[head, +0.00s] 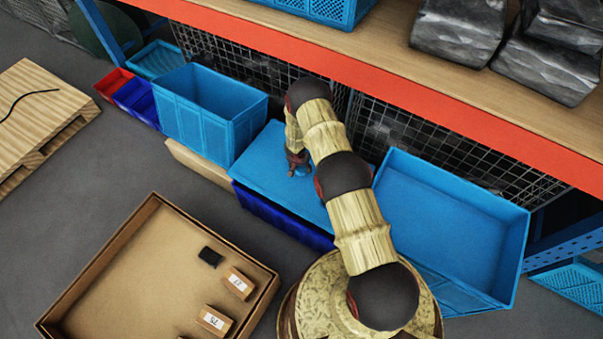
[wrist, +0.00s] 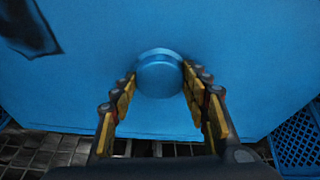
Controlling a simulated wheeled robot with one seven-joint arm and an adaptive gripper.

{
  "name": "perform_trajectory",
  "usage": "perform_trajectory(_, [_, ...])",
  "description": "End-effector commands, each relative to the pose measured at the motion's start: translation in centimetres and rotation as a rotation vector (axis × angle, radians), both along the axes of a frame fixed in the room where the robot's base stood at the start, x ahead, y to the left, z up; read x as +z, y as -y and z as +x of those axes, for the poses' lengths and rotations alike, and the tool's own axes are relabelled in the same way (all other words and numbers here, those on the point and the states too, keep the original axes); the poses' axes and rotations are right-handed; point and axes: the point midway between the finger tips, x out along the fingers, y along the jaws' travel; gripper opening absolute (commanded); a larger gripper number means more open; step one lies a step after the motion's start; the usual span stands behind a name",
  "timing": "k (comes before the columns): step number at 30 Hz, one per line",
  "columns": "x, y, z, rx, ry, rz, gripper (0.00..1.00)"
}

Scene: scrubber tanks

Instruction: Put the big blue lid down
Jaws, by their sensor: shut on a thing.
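The big blue lid (head: 268,164) is a flat light-blue panel in the head view. It lies over a dark blue crate (head: 283,217), level as far as I can see; whether it touches the rim all round I cannot tell. In the wrist view the lid (wrist: 250,70) fills most of the picture, with a round blue knob (wrist: 159,74) at its middle. My gripper (wrist: 160,82) is shut on this knob, one finger on each side. In the head view my gripper (head: 298,166) is over the lid, and my arm hides its right part.
An open light-blue crate (head: 211,118) stands left of the lid, and a larger blue one (head: 458,215) stands right. A shelf with an orange edge (head: 400,93) overhangs behind. A cardboard box (head: 150,260) with small cartons is on the floor in front.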

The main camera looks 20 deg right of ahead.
Motion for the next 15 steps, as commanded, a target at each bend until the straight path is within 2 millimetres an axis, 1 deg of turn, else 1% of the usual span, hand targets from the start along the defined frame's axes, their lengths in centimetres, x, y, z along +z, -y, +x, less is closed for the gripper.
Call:
perform_trajectory(6, [-2.7,0.0,0.1,0.0,0.001,-0.001,0.14])
perform_trajectory(8, [-3.3,0.0,0.1,-0.001,0.002,0.0,0.14])
perform_trajectory(15, [-3.3,0.0,0.1,-0.001,0.002,0.0,0.14])
